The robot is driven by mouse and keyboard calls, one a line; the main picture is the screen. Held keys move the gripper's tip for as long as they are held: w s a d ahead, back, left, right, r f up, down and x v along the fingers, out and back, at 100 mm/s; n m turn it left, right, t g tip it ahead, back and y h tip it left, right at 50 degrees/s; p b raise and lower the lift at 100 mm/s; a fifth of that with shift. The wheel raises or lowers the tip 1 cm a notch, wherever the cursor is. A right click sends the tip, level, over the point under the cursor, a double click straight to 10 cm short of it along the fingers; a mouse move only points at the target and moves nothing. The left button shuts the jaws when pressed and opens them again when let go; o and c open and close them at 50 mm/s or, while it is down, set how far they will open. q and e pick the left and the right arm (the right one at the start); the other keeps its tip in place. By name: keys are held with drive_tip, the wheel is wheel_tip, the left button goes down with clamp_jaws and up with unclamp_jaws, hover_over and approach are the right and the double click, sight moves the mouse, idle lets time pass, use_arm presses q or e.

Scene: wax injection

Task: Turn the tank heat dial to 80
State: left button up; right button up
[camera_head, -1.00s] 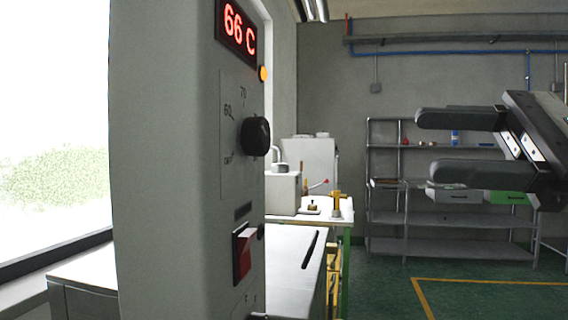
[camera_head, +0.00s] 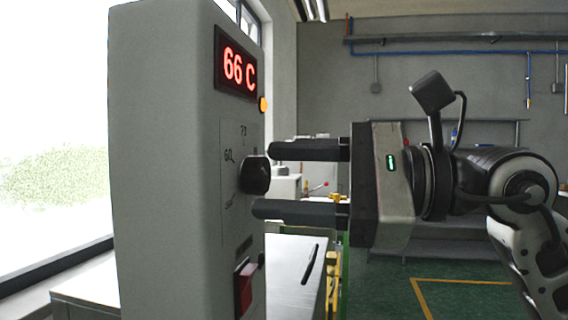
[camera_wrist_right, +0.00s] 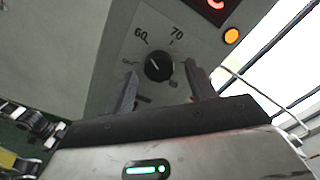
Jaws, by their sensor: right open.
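The tank heat dial is a black round knob (camera_head: 255,175) on the side panel of a grey cabinet (camera_head: 165,170). It also shows in the right wrist view (camera_wrist_right: 158,67), with marks 60 and 70 above it and its white pointer line toward the 60 side. A red display (camera_head: 238,68) above it reads 66 C. My right gripper (camera_head: 272,180) is open, its fingers level, one above and one below the knob's height. In the right wrist view its fingertips (camera_wrist_right: 160,85) lie on either side of the dial. I cannot tell whether they touch it. My left gripper is not in view.
An orange lamp (camera_head: 264,104) sits below the display and a red switch (camera_head: 244,289) below the dial. A white-topped bench (camera_head: 290,265) stands behind the cabinet. Grey shelves (camera_head: 440,250) stand at the back wall, with open green floor before them.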

drive_tip(key=shift+a, duration=0.35)
drive_tip(key=c, duration=1)
drive_tip(key=shift+o, duration=0.2)
